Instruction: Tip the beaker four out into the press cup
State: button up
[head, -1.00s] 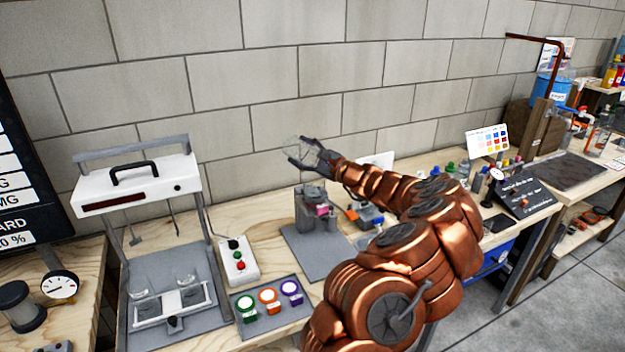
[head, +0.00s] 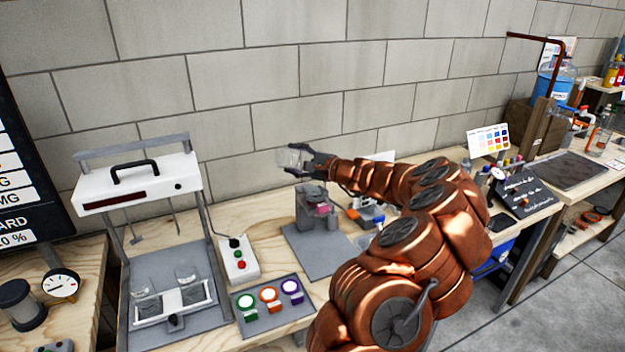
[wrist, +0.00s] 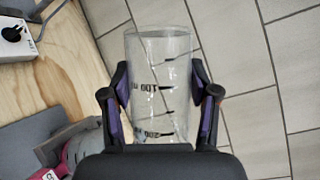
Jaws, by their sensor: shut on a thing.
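My gripper (head: 312,162) is shut on a clear glass beaker (head: 291,157), held in the air above the bench. In the wrist view the beaker (wrist: 160,85) sits between my two purple-padded fingers (wrist: 160,95), with black graduation marks on its wall. Its number and any contents cannot be made out, nor its exact tilt. Below and slightly right of the beaker in the head view stands a grey press-like device (head: 308,205) with a pink part (head: 322,210), on a grey plate (head: 318,250). I cannot clearly make out a press cup there.
A block wall (head: 290,80) is behind. Small bottles and a sign are at right.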

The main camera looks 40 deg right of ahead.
jog(key=shift+w+a+f+n+g+h+b, duration=0.1)
jog(key=shift+a+f+n+g+h+b, duration=0.1)
jog(key=shift+a+f+n+g+b, duration=0.25)
jog(key=shift+w+a+f+n+g+h+b, duration=0.1)
jog(key=shift+f+n+h, duration=0.2)
jog(key=shift+n, duration=0.35)
jog(key=w+a+f+n+g+h+b, duration=0.1)
jog(key=a+f+n+g+h+b, duration=0.3)
jog(key=f+n+h+b, duration=0.4)
jog(key=shift+w+f+n+g+h+b, duration=0.3)
jog(key=shift+n+g+h+b, duration=0.2)
jog(key=shift+n+b, duration=1.65)
jog(key=shift+m+b, duration=0.4)
jog(key=shift+m, duration=0.05)
